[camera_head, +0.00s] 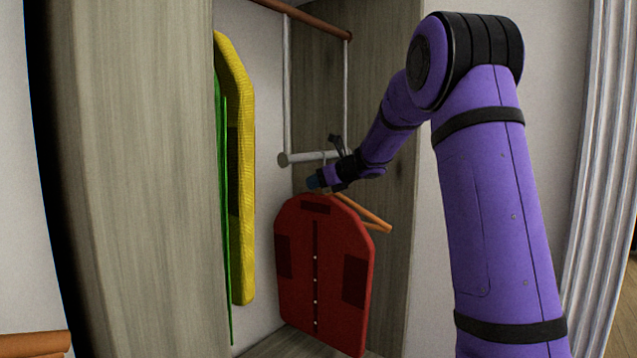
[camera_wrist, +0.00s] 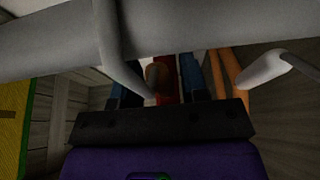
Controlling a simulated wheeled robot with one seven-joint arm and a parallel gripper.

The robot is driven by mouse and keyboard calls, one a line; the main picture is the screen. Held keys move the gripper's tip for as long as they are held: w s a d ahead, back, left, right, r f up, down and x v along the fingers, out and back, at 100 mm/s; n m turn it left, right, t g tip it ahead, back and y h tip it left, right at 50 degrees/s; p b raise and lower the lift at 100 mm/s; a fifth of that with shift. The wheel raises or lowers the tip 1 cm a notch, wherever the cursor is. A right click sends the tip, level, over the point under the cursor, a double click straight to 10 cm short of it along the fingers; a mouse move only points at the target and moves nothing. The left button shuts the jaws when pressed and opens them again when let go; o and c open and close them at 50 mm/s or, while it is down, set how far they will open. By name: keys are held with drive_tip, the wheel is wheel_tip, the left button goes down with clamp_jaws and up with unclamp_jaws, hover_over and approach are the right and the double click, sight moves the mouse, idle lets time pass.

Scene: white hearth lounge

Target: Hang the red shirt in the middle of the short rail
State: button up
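The red shirt (camera_head: 322,270) hangs upright on an orange hanger (camera_head: 372,218), below the short rail (camera_head: 300,158). The short rail is a pale grey rod hung by two bars from a brown rail above. The hanger's grey hook shows in the wrist view (camera_wrist: 117,55), crossing in front of the rail; I cannot tell whether the rail bears its weight. My gripper (camera_head: 314,182) is just below the rail, at the hanger's neck. In the wrist view, its blue fingers (camera_wrist: 158,80) stand apart on either side of the neck, with visible gaps. A little red cloth shows behind.
A yellow garment (camera_head: 240,170) and a green garment (camera_head: 223,200) hang to the left, partly hidden by the wooden closet panel (camera_head: 135,180). A wooden wall (camera_head: 395,200) closes the right side. The brown rail (camera_head: 315,22) runs above.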

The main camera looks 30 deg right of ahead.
drive_tip(key=shift+o, duration=0.5)
drive_tip(key=v, duration=1.1)
drive_tip(key=s+a+f+n+g, duration=0.2)
drive_tip(key=s+a+n+g, duration=0.3)
drive_tip(key=s+a+n, duration=1.15)
drive_tip(key=s+a+f+n+g+h, duration=0.1)
drive_tip(key=s+a+f+n+h, duration=0.1)
drive_tip(key=s+n, duration=0.5)
drive_tip(key=s+a+f+n+g+h, duration=0.1)
drive_tip(key=s+a+f+n+h, duration=0.1)
drive_tip(key=s+f+n, duration=0.3)
drive_tip(key=s+a+n, duration=0.1)
drive_tip(key=s+n, duration=0.2)
drive_tip(key=s, duration=0.4)
drive_tip(key=shift+a+f+g+h, duration=0.15)
drive_tip(key=shift+f+g+h, duration=0.05)
drive_tip(key=shift+g+h, duration=0.1)
drive_tip(key=shift+n, duration=0.25)
